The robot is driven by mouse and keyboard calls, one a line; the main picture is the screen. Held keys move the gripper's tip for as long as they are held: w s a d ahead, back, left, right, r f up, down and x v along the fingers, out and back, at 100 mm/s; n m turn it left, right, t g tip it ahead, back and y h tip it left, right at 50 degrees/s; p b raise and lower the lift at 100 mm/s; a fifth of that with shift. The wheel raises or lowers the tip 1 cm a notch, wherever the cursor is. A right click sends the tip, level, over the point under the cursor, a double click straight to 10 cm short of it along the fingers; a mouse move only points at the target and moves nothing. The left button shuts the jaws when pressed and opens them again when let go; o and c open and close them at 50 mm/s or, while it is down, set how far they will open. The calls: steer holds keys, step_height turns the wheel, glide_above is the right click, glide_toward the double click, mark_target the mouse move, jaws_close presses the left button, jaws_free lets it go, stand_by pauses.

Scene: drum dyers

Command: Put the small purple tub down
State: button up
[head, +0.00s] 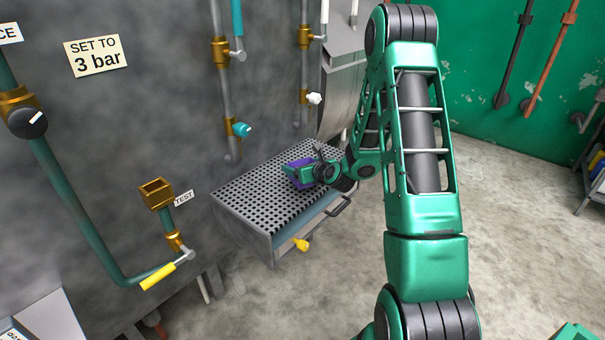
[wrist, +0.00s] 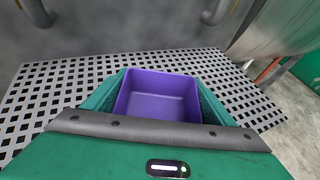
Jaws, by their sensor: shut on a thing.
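The small purple tub (wrist: 157,97) is an open, empty box between the two green fingers of my gripper (wrist: 158,98) in the wrist view. My gripper is shut on it. In the head view the tub (head: 295,163) shows as a bit of purple behind my green gripper (head: 298,174), over the perforated metal shelf (head: 250,192). The tub looks upright. Its underside is hidden, so I cannot tell whether it touches the shelf.
Pipes with brass valves run down the grey wall above the shelf, one with a teal handle (head: 241,129). A yellow tap (head: 301,244) and a dark handle (head: 341,206) are at the shelf's front. Bare holed surface lies left of the tub.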

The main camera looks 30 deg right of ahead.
steer(key=shift+f, duration=1.45)
steer(key=o, duration=1.2)
